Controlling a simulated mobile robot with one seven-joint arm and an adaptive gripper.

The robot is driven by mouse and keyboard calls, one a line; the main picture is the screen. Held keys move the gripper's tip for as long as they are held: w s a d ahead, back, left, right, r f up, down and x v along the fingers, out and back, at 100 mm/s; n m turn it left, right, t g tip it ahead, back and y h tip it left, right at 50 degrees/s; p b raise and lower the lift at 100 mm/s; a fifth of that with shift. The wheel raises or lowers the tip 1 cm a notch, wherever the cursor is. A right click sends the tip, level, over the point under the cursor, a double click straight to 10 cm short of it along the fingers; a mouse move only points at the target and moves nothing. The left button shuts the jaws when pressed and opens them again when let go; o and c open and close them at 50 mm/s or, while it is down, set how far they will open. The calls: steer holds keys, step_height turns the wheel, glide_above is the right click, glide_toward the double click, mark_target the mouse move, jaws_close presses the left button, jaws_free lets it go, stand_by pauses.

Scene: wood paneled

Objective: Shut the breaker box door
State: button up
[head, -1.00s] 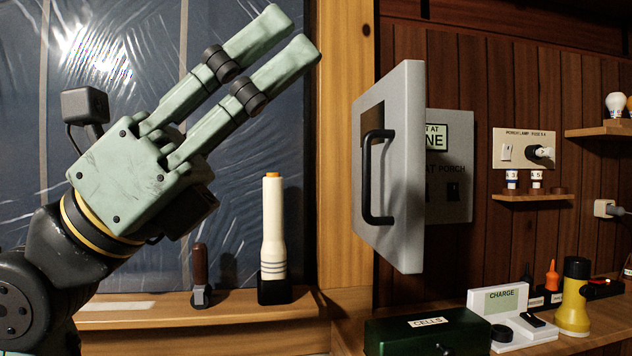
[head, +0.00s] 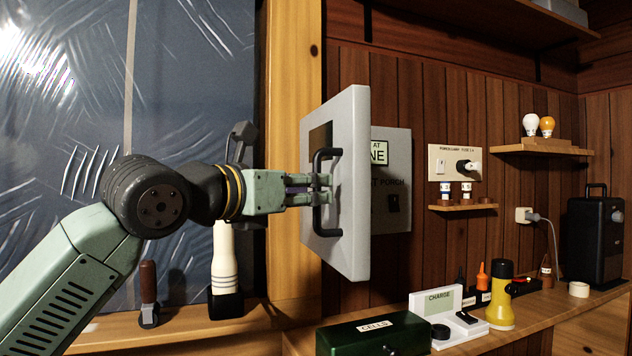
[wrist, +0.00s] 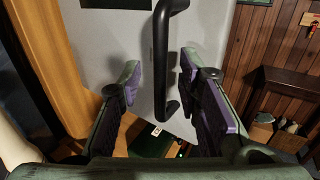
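The grey breaker box door (head: 350,230) stands swung open from the box (head: 391,185) on the wood-paneled wall. Part of the box interior, with a green-edged label and a black switch, shows to the right of the door. The door's black handle (head: 317,222) is a vertical bar on its left-facing side. My gripper (head: 322,189) is at the handle's middle. In the wrist view, my gripper (wrist: 160,72) is open with one finger on each side of the handle (wrist: 161,50). Gaps show between the fingers and the bar; contact cannot be told.
Below the door, a green CELLS box (head: 350,338), a white charger (head: 440,302) and a yellow flashlight (head: 500,298) stand on the bench. A cream cylinder (head: 224,260) and a brown-handled tool (head: 148,290) stand on the left sill. A wooden post (head: 290,120) rises behind the gripper.

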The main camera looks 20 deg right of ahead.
steer(key=shift+x, duration=1.3)
steer(key=shift+c, duration=0.2)
jaws_close()
